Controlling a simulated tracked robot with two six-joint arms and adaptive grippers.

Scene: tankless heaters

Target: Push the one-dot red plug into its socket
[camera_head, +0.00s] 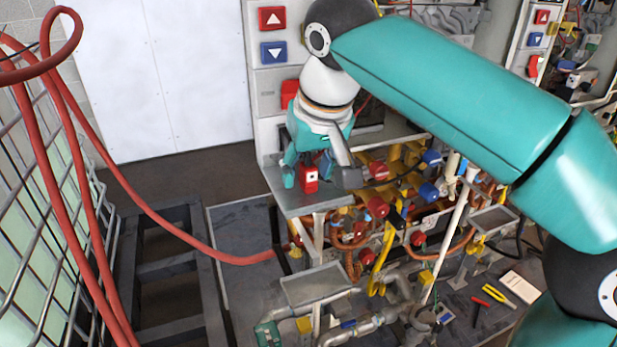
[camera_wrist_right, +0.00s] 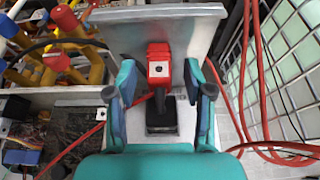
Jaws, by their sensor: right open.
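The red plug (camera_head: 309,179) has a white face with one dark dot. It sits at the front of a grey shelf below the button panel. My right gripper (camera_head: 308,170) is open, with one teal finger on each side of the plug; the wrist view shows gaps between the fingers (camera_wrist_right: 158,92) and the plug. My left gripper is not in view.
Button panels (camera_head: 273,50) stand behind the shelf. Pipes and valves (camera_head: 395,185) crowd the right side. A thick red hose (camera_head: 160,215) hangs at the left beside a wire cage (camera_head: 40,200). A small grey tray (camera_head: 316,284) is below.

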